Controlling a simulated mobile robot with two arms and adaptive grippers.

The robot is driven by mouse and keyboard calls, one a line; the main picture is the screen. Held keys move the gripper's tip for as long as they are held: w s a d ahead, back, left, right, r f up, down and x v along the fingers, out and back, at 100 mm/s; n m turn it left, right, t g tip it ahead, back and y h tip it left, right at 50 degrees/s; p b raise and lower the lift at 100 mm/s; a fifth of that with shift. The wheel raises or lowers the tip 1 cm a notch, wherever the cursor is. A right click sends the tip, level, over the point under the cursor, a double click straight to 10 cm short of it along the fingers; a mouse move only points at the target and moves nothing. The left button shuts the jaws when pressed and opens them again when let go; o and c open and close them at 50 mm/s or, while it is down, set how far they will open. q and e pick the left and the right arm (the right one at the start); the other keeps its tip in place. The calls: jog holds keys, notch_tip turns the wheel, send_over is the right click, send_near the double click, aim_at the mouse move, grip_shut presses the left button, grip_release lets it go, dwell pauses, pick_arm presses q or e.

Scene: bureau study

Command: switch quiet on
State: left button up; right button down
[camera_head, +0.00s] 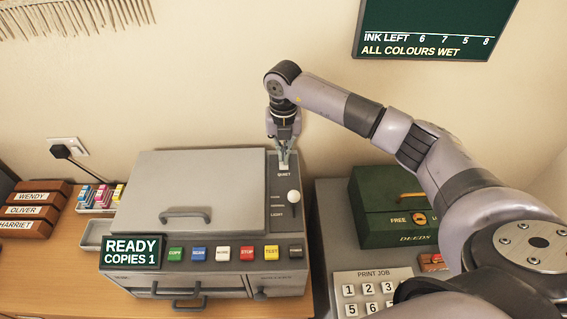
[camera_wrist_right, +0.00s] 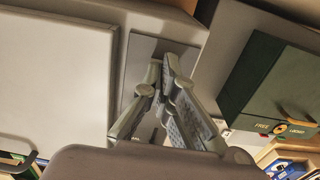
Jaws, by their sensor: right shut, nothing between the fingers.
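A grey copier (camera_head: 205,185) stands on the wooden desk, with its lid shut. Its right strip (camera_head: 283,230) has a white switch (camera_head: 284,168) labelled QUIET near the top. My right gripper (camera_head: 283,155) is shut and empty, its fingertips pointing down right at the QUIET switch. They seem to touch or nearly touch it; I cannot tell which. In the wrist view the shut fingers (camera_wrist_right: 165,75) reach onto the grey strip and hide the switch, so its position is unclear. My left gripper is not in view.
A white-knobbed slider (camera_head: 293,197) stands up just below the switch. A display (camera_head: 132,252) reads READY, COPIES 1. Coloured buttons (camera_head: 223,253) line the front. A green DEEDS box (camera_head: 390,215) and a PRINT JOB keypad (camera_head: 366,290) are at the right, under my arm.

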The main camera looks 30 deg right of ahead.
jog(key=shift+s+f, duration=0.15)
jog(key=shift+f, duration=0.1)
jog(key=shift+r+p, duration=0.5)
jog(key=shift+r, duration=0.35)
jog(key=shift+r+p, duration=1.65)
jog(key=shift+r, duration=1.05)
jog(key=shift+f, duration=0.1)
